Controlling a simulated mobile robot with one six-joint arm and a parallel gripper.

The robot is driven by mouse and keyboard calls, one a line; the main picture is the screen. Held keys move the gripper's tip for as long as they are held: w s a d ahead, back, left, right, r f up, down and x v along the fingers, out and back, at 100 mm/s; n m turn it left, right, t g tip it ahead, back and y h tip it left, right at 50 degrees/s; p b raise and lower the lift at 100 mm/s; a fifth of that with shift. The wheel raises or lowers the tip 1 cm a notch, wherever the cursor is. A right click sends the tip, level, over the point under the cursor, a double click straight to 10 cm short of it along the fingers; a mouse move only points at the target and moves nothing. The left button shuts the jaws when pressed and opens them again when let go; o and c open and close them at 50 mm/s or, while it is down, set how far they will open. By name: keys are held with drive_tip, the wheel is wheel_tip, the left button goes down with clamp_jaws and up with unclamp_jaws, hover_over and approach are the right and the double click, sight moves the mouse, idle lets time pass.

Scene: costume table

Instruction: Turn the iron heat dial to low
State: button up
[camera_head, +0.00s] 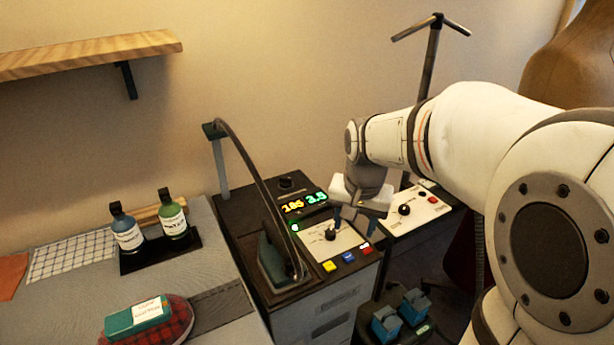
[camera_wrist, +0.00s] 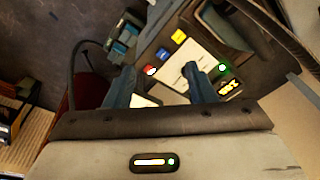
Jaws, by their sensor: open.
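The iron station (camera_head: 300,296) is a dark cabinet with a green iron (camera_head: 273,262) resting on its top. A black dial (camera_head: 331,235) sits on its pale panel, below a lit display (camera_head: 305,201) reading about 185 and 2.5. The dial's setting marks are too small to read. My gripper (camera_head: 355,222) is open and empty above the panel's right side, right of the dial. In the wrist view, my two fingers (camera_wrist: 158,72) are apart over the panel (camera_wrist: 205,60); the dial is not clear there, perhaps behind the right finger.
Yellow (camera_head: 329,267), blue (camera_head: 348,257) and red (camera_head: 366,248) buttons line the panel's front. A white control box (camera_head: 425,203) with a black knob stands to the right. The iron's cord arches over the station's left side. Blue-topped items (camera_head: 386,322) stand low in front.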

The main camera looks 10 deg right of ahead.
drive_tip(key=w+f+m+g, duration=0.1)
drive_tip(key=w+f+m, duration=0.35)
drive_tip(key=w, duration=0.65)
drive_tip(key=m+g+p, duration=0.1)
drive_tip(key=m+p, duration=0.1)
drive_tip(key=m, duration=0.1)
hover_over(331, 231)
wheel_tip(331, 231, down, 9)
drive_tip(key=shift+f, duration=0.1)
wheel_tip(331, 231, down, 8)
drive_tip(key=shift+r+p, duration=0.2)
drive_tip(key=shift+p, duration=0.25)
drive_tip(key=c, duration=0.9)
drive_tip(key=shift+a, duration=0.2)
drive_tip(key=shift+c, duration=0.3)
drive_tip(key=shift+d, duration=0.15)
